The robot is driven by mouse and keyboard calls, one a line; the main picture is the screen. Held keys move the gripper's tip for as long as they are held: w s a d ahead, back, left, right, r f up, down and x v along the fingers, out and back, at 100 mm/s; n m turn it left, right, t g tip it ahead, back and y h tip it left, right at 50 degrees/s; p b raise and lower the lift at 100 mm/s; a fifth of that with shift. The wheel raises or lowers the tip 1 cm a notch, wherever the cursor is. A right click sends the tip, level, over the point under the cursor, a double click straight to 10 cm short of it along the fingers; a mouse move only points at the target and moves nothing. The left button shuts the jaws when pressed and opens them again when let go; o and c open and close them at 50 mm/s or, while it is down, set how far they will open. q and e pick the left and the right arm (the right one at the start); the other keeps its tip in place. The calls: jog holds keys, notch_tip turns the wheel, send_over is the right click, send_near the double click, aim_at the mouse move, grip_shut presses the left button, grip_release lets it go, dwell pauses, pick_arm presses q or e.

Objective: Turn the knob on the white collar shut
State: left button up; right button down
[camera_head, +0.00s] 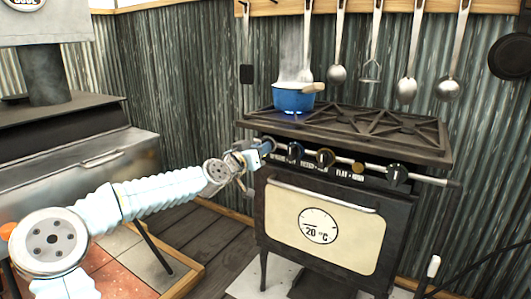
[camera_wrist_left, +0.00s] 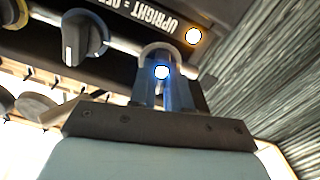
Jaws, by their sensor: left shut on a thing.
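The stove's front rail (camera_head: 340,165) carries a row of knobs. My left gripper (camera_head: 256,153) is at the leftmost knob in the head view, its fingers closed around it. In the left wrist view the gripper (camera_wrist_left: 164,88) is shut on this knob, and a pale whitish collar (camera_wrist_left: 158,47) shows around its base. The fingers hide most of the knob, so I cannot tell its angle. The neighbouring black knob (camera_wrist_left: 83,38) has a white pointer line and stands apart from the fingers. My right gripper is not in view.
A steaming blue pot (camera_head: 294,99) stands on the stove top at the left, with a blue glow beneath. More knobs, one with a yellow collar (camera_head: 325,157), sit to the right. The oven door (camera_head: 330,226) is below. Ladles (camera_head: 406,88) hang behind. Printed text (camera_wrist_left: 170,15) reads "UPRIGHT".

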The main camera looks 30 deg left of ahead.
pick_arm(q)
jog(key=shift+m, duration=0.9)
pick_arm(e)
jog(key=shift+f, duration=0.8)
pick_arm(q)
jog(key=shift+m+b, duration=0.4)
jog(key=shift+b, duration=0.25)
jog(key=o, duration=0.9)
jog(key=shift+c, duration=0.2)
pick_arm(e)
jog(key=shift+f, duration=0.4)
